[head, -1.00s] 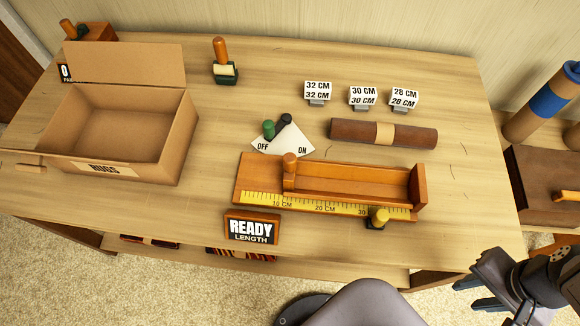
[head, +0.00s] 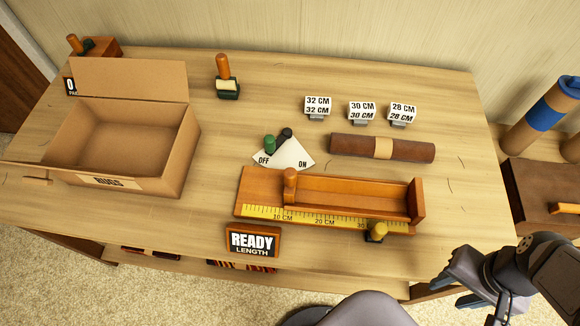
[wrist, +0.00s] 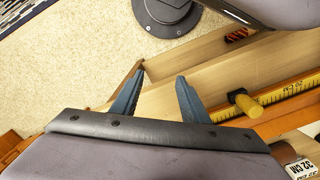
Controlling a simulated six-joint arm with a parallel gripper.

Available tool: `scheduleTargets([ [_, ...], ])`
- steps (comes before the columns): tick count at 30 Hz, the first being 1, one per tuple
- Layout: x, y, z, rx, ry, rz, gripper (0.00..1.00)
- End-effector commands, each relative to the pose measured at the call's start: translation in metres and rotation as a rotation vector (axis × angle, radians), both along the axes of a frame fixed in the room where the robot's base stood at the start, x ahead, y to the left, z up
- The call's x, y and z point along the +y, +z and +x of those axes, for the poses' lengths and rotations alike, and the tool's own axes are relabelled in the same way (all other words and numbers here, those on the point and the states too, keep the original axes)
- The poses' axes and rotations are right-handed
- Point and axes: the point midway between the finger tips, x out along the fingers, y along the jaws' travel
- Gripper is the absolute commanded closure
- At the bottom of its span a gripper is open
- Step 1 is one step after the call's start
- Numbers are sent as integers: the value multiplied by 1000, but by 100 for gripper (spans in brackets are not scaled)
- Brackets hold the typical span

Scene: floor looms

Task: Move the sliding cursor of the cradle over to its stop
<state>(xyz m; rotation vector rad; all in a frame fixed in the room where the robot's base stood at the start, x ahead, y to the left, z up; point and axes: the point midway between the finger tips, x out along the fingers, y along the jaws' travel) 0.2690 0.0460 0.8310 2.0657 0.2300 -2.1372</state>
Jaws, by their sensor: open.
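The wooden cradle (head: 252,187) lies on the table with a yellow ruler (head: 300,217) along its front edge. An upright end block (head: 417,200) closes the right end. A yellow knob on a dark base (head: 376,231) sits at the ruler near the 30 mark; it also shows in the wrist view (wrist: 246,103). My gripper (head: 462,285) is open and empty, off the table's front right edge. In the wrist view its two fingers (wrist: 158,90) are apart with nothing between them.
A READY LENGTH sign (head: 252,241) stands in front of the cradle. Behind it are an ON/OFF switch plate (head: 290,155), a brown roll (head: 350,145) and several length tags (head: 362,110). An open box (head: 180,150) stands at the left. The right front table area is clear.

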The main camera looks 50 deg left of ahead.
Motion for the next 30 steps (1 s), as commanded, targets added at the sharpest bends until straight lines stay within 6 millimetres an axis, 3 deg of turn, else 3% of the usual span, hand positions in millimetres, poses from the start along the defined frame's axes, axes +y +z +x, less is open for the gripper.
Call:
scheduleTargets([
  [6, 56, 9, -37, 99, 315, -39, 59],
  [11, 104, 17, -51, 118, 540, -63, 59],
  [21, 241, 36, -93, 77, 961, -66, 59],
  [26, 306, 47, -115, 41, 1063, -42, 59],
  [30, 351, 59, -110, 2, 1049, -5, 59],
])
